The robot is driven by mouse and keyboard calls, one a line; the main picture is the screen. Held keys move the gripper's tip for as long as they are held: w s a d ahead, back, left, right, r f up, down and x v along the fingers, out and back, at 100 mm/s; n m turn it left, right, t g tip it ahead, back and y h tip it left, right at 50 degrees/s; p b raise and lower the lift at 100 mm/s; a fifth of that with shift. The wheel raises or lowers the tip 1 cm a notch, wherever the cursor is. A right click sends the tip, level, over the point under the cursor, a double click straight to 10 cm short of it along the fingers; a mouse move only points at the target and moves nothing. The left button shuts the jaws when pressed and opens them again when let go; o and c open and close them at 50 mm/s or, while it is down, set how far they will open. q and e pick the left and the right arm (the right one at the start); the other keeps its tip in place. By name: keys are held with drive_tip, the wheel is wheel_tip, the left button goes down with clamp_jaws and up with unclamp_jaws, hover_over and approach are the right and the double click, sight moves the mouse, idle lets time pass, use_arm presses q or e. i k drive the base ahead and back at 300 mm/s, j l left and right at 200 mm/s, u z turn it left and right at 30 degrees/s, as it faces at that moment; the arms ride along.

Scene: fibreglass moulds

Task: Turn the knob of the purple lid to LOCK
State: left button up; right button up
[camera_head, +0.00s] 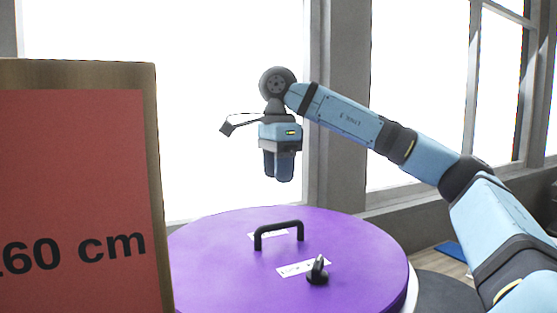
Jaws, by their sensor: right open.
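The purple lid (215,265) is round and lies flat at the bottom centre. A black knob (317,273) stands on it, right of the middle, at the end of a white label (296,268). The label's words are too small to read, so I cannot tell the knob's setting. A black bar handle (279,232) stands behind the knob. My right gripper (279,178) hangs above the far part of the lid, pointing down, empty and clear of the handle and knob. It is open, though its fingers look close together from this side. My left gripper is not in view.
A wooden-edged board (152,190) with a red face marked "60 cm" fills the left side and hides the lid's left edge. Windows (420,90) and a grey sill stand behind. A blue flat item (456,251) lies on the floor at right.

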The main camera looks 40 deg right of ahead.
sight(318, 276)
drive_tip(key=k, duration=1.5)
